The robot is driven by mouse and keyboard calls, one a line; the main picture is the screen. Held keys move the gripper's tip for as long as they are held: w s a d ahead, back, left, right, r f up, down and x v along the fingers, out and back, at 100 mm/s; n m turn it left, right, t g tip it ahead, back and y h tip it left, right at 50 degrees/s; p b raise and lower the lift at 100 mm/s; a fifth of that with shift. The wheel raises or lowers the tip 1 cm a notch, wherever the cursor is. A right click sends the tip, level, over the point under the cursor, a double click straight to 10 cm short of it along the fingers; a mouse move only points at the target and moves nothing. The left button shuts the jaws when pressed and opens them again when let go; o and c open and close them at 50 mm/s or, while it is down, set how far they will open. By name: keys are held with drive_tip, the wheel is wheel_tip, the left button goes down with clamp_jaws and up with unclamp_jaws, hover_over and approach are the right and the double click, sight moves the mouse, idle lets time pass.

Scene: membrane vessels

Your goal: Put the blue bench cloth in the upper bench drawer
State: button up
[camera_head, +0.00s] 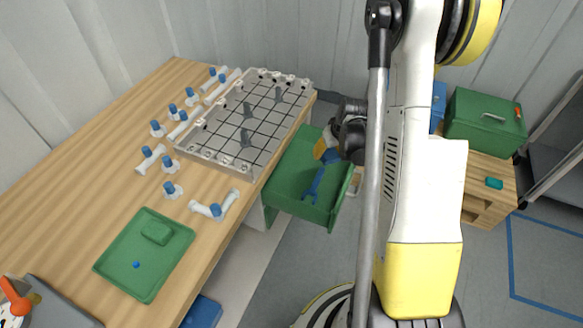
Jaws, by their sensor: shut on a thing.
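The upper bench drawer (284,190) is a green open drawer pulled out from under the wooden bench's right side. A blue wrench-shaped tool (314,186) lies in it. My gripper (327,150) is over the drawer's far right part, its dark wrist coming in from the right. A small patch of blue, the blue bench cloth (332,157), shows at the yellow fingertips, and the gripper is shut on it. Most of the cloth is hidden by the gripper, and I cannot tell whether it touches the drawer.
The wooden bench (95,160) carries a gridded metal plate (235,135), several white fittings with blue caps, and a green tray (125,284). A blue box (202,312) is low beside the bench.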

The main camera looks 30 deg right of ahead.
wheel_tip(320, 180, down, 5)
drive_tip(key=b, duration=0.7)
hover_over(296, 171)
drive_tip(key=f, duration=0.7)
drive_tip(key=shift+s, duration=0.4)
drive_tip(key=shift+f+b, duration=0.85)
drive_tip(key=shift+f, duration=1)
drive_tip(key=shift+f, duration=0.2)
drive_tip(key=o, duration=1.3)
drive_tip(key=p+v, duration=0.4)
drive_tip(key=v, duration=0.8)
drive_tip(key=shift+r+p, duration=0.2)
drive_tip(key=shift+p, duration=0.15)
